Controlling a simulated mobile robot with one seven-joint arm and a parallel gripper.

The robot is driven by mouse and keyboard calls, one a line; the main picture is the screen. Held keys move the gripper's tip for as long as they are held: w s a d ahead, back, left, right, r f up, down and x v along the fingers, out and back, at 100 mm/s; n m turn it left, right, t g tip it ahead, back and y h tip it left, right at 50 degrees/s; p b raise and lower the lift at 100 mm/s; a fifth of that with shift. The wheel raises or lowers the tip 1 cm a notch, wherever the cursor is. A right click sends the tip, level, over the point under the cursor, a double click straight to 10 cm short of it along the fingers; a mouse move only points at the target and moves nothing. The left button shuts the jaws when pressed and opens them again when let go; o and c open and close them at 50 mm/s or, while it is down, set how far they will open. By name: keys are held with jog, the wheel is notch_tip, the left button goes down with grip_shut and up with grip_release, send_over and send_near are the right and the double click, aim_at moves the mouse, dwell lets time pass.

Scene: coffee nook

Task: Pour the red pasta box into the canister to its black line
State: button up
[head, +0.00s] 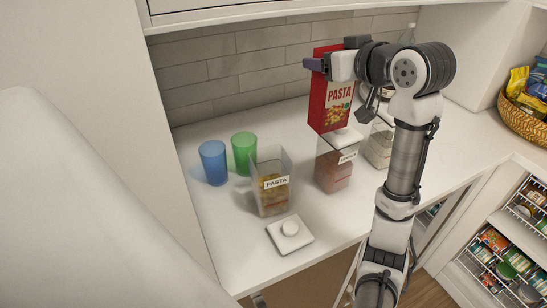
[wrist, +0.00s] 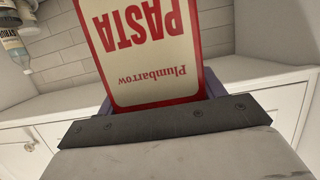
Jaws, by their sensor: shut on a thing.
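The red pasta box (head: 338,95) is held upright in my gripper (head: 318,66), raised above the counter near a lidded canister. In the wrist view the box (wrist: 140,50) fills the space between the jaws, its lettering upside down. The clear canister labelled PASTA (head: 275,183) stands open on the counter, left of and below the box. It holds some yellowish pasta in its lower part. Its black line is too small to make out. A white square lid with a round knob (head: 290,231) lies on the counter in front of it.
A blue cup (head: 213,163) and a green cup (head: 244,153) stand left of and behind the canister. A lidded canister with reddish contents (head: 334,172) and another with pale contents (head: 379,148) stand to the right. A basket of snack bags (head: 525,112) is at far right.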

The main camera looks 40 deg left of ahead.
jog(key=shift+s+a, duration=0.1)
jog(key=shift+a, duration=0.5)
jog(key=s+a+f+n+t, duration=0.1)
jog(key=s+a+n, duration=0.2)
jog(key=s+a, duration=0.1)
jog(key=shift+s+a+f, duration=0.25)
jog(key=shift+s+f, duration=0.1)
jog(key=shift+s, duration=0.1)
dwell(0.8)
jog(key=shift+s+a+f+n+t+h, duration=0.2)
jog(key=shift+s+f+n+t+h, duration=0.1)
jog(key=shift+s+n+t, duration=0.25)
dwell(0.4)
